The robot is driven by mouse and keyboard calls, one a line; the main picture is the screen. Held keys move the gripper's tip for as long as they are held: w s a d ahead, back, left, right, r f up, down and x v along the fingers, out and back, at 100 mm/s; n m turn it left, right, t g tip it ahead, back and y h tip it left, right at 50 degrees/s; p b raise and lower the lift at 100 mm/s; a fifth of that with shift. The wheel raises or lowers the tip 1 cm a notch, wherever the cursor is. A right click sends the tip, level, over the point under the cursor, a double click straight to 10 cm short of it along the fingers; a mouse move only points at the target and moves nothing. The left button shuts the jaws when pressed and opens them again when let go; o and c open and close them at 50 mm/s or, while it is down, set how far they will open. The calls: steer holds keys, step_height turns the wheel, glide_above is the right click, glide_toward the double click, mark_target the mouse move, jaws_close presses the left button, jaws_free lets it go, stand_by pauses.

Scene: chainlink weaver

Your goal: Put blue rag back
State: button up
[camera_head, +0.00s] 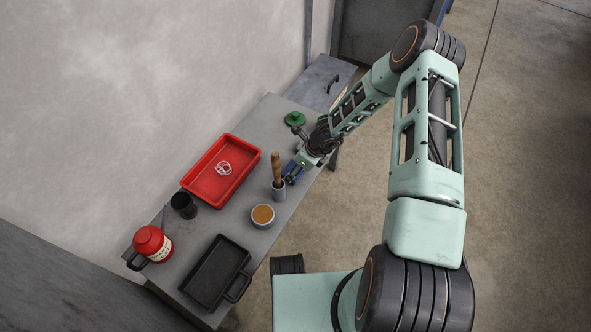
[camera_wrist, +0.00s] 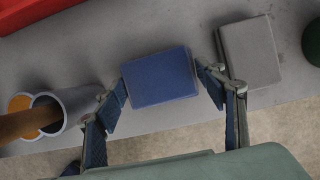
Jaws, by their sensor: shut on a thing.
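In the wrist view the blue rag (camera_wrist: 160,78) is a folded, flat blue block. It sits between the two fingers of my gripper (camera_wrist: 164,90), which is shut on it at its left and right sides. The grey table surface lies below it; I cannot tell whether the rag touches it. In the head view my gripper (camera_head: 291,174) is at the table's near right edge, just right of the grey cup with a wooden handle. The rag is hard to tell from the blue fingers there.
The grey cup (camera_head: 279,192) stands close left of my gripper, with a bowl (camera_head: 262,216) of orange-brown content nearby. A grey block (camera_wrist: 250,52) lies right of the rag. A red tray (camera_head: 208,187), black pan (camera_head: 212,275), red jug (camera_head: 151,243) and green item (camera_head: 295,118) are on the table.

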steer(key=shift+f, duration=0.2)
steer(key=o, duration=1.1)
steer(key=shift+r, duration=0.1)
steer(key=shift+r, duration=0.2)
steer(key=p+v, duration=0.4)
steer(key=v, duration=0.7)
steer(key=shift+d+r, duration=0.2)
steer(key=shift+r, duration=0.15)
steer(key=shift+s, duration=0.1)
